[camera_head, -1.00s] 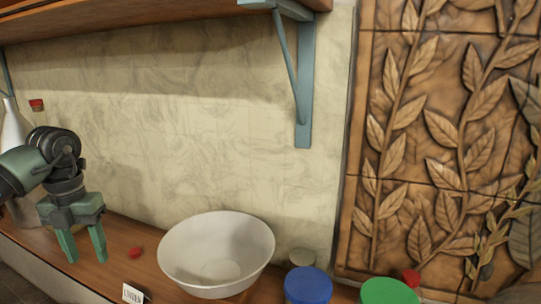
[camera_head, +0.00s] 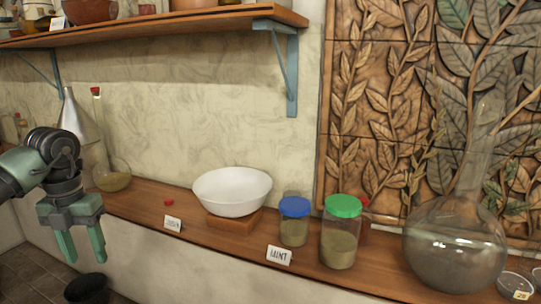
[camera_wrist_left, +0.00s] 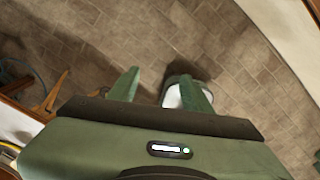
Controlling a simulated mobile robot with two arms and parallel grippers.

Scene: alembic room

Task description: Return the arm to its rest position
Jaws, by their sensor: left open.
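My left gripper (camera_head: 82,246) is at the left of the head view, pointing down in front of the wooden counter (camera_head: 150,198). Its two green fingers are apart with nothing between them. In the left wrist view the open fingers (camera_wrist_left: 160,88) point over the tiled floor, and a dark-rimmed container with something white in it (camera_wrist_left: 175,97) shows behind the right finger. My right gripper is in neither view.
On the counter are a white bowl (camera_head: 232,190), a blue-lidded jar (camera_head: 294,228), a green-lidded jar (camera_head: 340,240), a large glass flask (camera_head: 455,255) and small label cards (camera_head: 279,256). A shelf (camera_head: 200,22) runs above. A dark round object (camera_head: 87,288) is low at left.

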